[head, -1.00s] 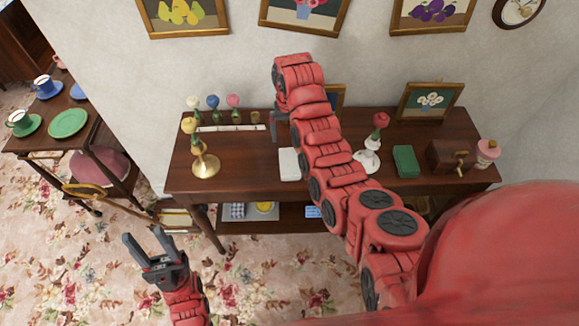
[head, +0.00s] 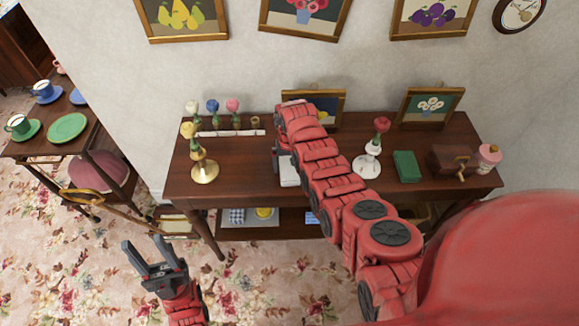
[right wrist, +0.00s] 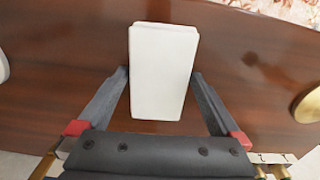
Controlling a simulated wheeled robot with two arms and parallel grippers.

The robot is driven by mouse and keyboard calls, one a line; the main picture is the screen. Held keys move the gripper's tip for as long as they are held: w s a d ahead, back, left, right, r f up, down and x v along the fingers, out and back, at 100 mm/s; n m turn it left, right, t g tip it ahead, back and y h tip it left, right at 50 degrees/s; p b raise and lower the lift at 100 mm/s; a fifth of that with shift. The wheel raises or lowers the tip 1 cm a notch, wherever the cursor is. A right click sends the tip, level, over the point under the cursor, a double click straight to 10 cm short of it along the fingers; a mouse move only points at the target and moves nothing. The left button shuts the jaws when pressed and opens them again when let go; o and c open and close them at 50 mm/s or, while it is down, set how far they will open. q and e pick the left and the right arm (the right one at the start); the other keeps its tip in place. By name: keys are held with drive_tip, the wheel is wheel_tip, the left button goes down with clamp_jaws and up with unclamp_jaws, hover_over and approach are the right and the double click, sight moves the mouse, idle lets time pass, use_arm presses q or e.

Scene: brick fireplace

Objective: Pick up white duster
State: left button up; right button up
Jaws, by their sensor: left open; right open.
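A plain white block (right wrist: 163,70), which may be the white duster, lies flat on the brown table; in the head view it (head: 289,172) is partly hidden by my right arm. My right gripper (right wrist: 160,76) is open in the right wrist view, a finger on each side of the block's near part. I cannot tell whether they touch it. In the head view my right gripper (head: 279,162) is mostly hidden. My left gripper (head: 143,243) is open and empty above the carpet. A white-headed stemmed thing (head: 192,107) stands in the white rack.
The table (head: 330,185) also bears the white rack (head: 228,133), a brass stand (head: 204,172), a white stand (head: 367,166) with a red flower-like head, a green box (head: 406,166) and picture frames. A side table with cups stands left. The wall is close behind.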

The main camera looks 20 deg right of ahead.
drive_tip(key=shift+f, duration=0.25)
drive_tip(key=c, duration=1.3)
drive_tip(key=shift+o, duration=0.2)
drive_tip(key=shift+r, duration=0.2)
